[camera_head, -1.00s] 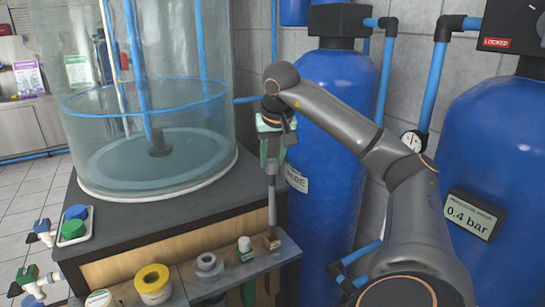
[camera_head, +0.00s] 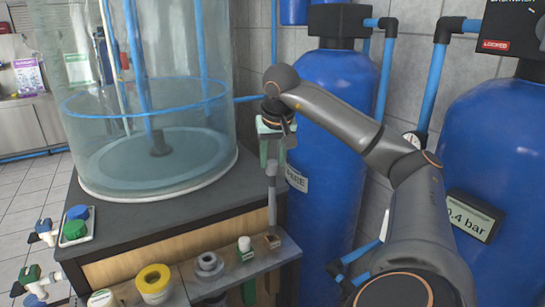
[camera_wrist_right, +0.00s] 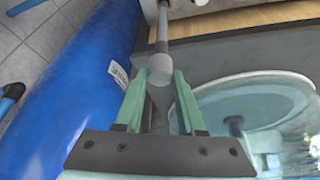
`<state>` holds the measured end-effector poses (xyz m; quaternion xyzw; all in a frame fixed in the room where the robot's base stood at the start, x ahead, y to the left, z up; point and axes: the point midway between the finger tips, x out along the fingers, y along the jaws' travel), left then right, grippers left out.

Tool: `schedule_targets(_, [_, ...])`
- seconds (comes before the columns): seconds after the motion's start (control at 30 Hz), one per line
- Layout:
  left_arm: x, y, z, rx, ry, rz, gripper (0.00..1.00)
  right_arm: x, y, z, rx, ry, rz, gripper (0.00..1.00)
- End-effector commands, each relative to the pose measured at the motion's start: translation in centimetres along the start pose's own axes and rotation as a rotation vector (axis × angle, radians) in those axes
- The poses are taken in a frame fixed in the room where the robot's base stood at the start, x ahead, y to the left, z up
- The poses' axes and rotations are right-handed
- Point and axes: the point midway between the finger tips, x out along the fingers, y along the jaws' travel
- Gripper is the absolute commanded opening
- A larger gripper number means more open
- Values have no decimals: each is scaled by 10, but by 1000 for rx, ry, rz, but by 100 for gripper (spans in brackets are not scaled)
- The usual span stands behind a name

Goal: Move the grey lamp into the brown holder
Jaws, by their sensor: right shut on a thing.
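The grey lamp (camera_head: 272,205) is a slim upright rod hanging below my right gripper (camera_head: 271,155). The gripper's green fingers are shut on its upper end. The brown holder (camera_head: 272,241) is a small square block at the right end of the grey shelf, directly under the lamp. The lamp's lower end is at or just above the holder; I cannot tell whether it is inside. In the right wrist view the lamp (camera_wrist_right: 161,66) runs from between the fingers (camera_wrist_right: 158,95) to the top edge. My left gripper is not in view.
A large clear tank (camera_head: 150,110) stands behind on the dark bench. A blue vessel (camera_head: 335,130) is close on the right.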

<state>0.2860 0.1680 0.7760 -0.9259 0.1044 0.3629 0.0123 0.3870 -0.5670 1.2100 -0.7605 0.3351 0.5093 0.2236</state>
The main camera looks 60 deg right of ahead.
Motion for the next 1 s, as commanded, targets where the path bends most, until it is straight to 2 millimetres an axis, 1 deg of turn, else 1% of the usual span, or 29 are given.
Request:
schedule_targets(0.47, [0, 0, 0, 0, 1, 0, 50, 1, 0, 0, 1, 2, -1, 7])
schedule_targets(0.57, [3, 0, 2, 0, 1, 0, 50, 5, 0, 2, 1, 2, 0, 7])
schedule_targets(1.0, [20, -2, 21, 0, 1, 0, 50, 40, 0, 16, 2, 1, 1, 7])
